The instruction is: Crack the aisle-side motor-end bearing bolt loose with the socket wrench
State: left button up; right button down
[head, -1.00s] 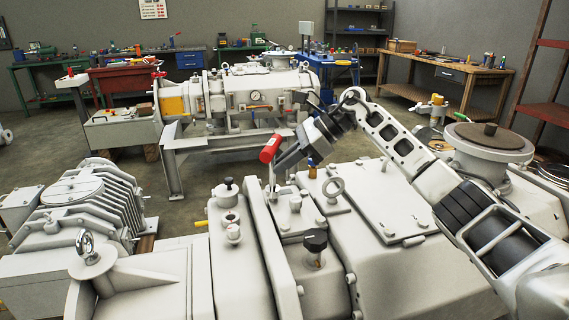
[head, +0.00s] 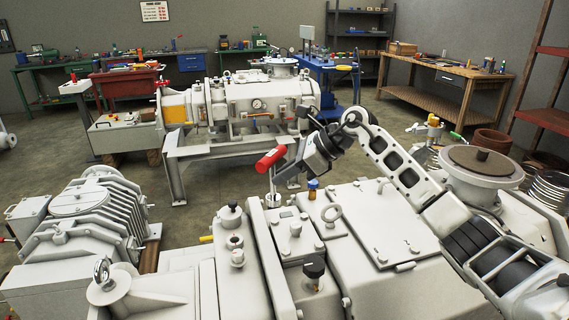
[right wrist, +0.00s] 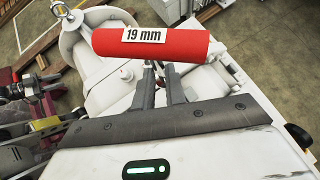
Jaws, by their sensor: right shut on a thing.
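The socket wrench has a red grip (head: 270,159) with a thin pale shaft pointing down toward the near white pump (head: 400,225). In the right wrist view the red grip (right wrist: 150,44) carries a "19 mm" label and lies crosswise just beyond the fingers. My right gripper (head: 285,176) is shut on the socket wrench just below its grip; its dark fingers (right wrist: 162,88) also show in the wrist view. The shaft's lower end is over the pump's ridge; I cannot tell whether it sits on a bolt. The aisle-side motor-end bearing bolt is not clearly visible. My left gripper is not in view.
A finned white unit (head: 90,215) is at left. A second pump (head: 260,100) stands behind across open floor (head: 225,185). Workbenches line the back wall.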

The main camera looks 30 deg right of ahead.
aim_at(277, 197)
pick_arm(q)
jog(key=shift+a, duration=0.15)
pick_arm(e)
jog(key=shift+r+m, duration=0.3)
jog(key=shift+r, duration=0.05)
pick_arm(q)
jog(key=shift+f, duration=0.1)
pick_arm(e)
jog(key=shift+d+f+b, duration=0.1)
jog(key=shift+f+b, duration=2.05)
jog(key=shift+f, duration=0.45)
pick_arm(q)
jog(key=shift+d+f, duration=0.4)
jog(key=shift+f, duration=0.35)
pick_arm(e)
jog(key=shift+f, duration=0.2)
pick_arm(q)
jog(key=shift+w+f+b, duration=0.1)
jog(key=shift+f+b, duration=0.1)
jog(key=shift+b, duration=0.1)
pick_arm(e)
jog(key=shift+s, duration=0.1)
pick_arm(q)
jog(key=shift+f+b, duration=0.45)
jog(key=shift+b, duration=0.05)
pick_arm(e)
jog(key=shift+f, duration=0.6)
